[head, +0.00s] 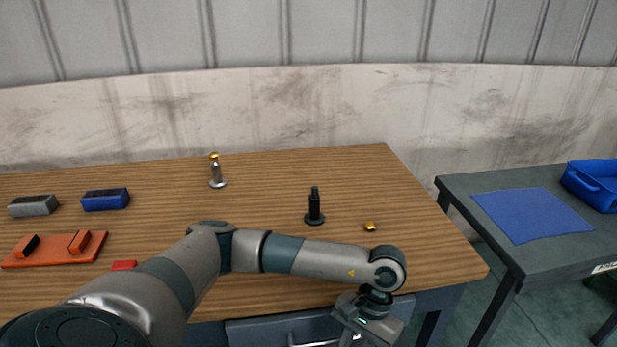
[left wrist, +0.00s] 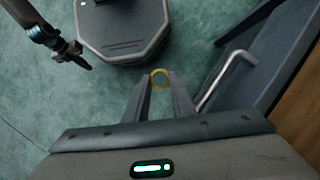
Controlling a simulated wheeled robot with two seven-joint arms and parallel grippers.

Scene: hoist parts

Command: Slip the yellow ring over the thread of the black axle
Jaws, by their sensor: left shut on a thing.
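The black axle (head: 314,208) stands upright on the wooden table, its narrow thread pointing up, with nothing over it. My left gripper (left wrist: 159,80) is shut on the yellow ring (left wrist: 153,84), which shows between its fingertips in the left wrist view. In the head view the left hand is low, in front of the table's front edge, right of the axle; its fingertips and the ring are hidden there. My right gripper (left wrist: 82,60) shows small at the upper left of the left wrist view; its jaws are too small to judge.
A small yellow part (head: 370,226) lies right of the axle. A silver post with a yellow top (head: 217,174) stands farther back. Blue (head: 105,200) and grey (head: 33,206) blocks and an orange fixture (head: 60,254) are left. A drawer handle (left wrist: 222,78) is near the left gripper.

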